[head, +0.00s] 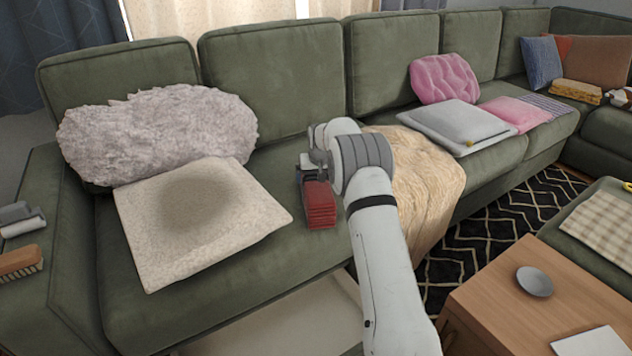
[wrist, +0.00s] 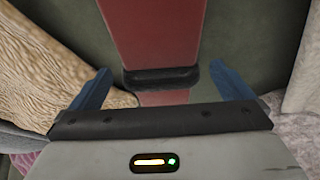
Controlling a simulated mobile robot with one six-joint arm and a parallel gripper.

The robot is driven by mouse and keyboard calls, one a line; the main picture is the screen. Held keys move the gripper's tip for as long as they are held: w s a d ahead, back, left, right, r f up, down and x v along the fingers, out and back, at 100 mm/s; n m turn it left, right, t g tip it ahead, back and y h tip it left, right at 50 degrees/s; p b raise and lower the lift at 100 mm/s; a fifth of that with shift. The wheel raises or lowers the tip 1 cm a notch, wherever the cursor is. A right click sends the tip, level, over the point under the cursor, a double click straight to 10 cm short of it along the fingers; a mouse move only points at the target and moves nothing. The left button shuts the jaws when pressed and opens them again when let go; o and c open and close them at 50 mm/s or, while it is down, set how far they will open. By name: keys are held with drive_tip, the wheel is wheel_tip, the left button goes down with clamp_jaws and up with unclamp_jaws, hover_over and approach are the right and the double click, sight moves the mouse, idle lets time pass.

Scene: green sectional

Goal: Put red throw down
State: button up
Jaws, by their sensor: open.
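The red throw (head: 320,206) is a small folded stack on the green sofa seat, between the cream cushion and the tan furry blanket. My gripper (head: 308,168) is at the back end of the throw, partly hidden by my wrist. In the wrist view the two blue fingers of my gripper (wrist: 161,84) are spread apart. The red throw (wrist: 155,32) shows between and beyond them, with a dark band across it, and neither finger visibly closes on it. Whether the throw touches the gripper cannot be told.
The cream cushion (head: 195,225) and grey fluffy pillow (head: 160,135) are at the left. The tan furry blanket (head: 425,185) hangs over the seat at the right. Further right are a grey cushion (head: 455,125) and a pink pillow (head: 445,79). A wooden table (head: 500,295) stands in front.

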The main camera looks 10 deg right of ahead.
drive_tip(key=v, duration=0.6)
drive_tip(key=shift+r+p, duration=0.1)
drive_tip(key=shift+p, duration=0.3)
drive_tip(key=s+r+g, duration=0.1)
drive_tip(key=s+r, duration=0.5)
drive_tip(key=s, duration=0.7)
drive_tip(key=s+r+g, duration=0.1)
drive_tip(key=s+r, duration=0.6)
drive_tip(key=s, duration=0.5)
drive_tip(key=s+f+g, duration=0.1)
drive_tip(key=s+f, duration=0.1)
drive_tip(key=s, duration=2.4)
drive_tip(key=shift+f, duration=0.2)
drive_tip(key=shift+t, duration=0.5)
drive_tip(key=w+p+v, duration=0.2)
drive_tip(key=p+v, duration=0.5)
drive_tip(key=v, duration=0.1)
drive_tip(key=w+r+p+v, duration=0.1)
drive_tip(key=p+v, duration=0.7)
drive_tip(key=w+p+v, duration=0.2)
drive_tip(key=p+v, duration=0.5)
drive_tip(key=v, duration=0.1)
drive_tip(key=shift+w+r+p, duration=0.2)
drive_tip(key=shift+r+p, duration=0.15)
drive_tip(key=shift+r, duration=0.2)
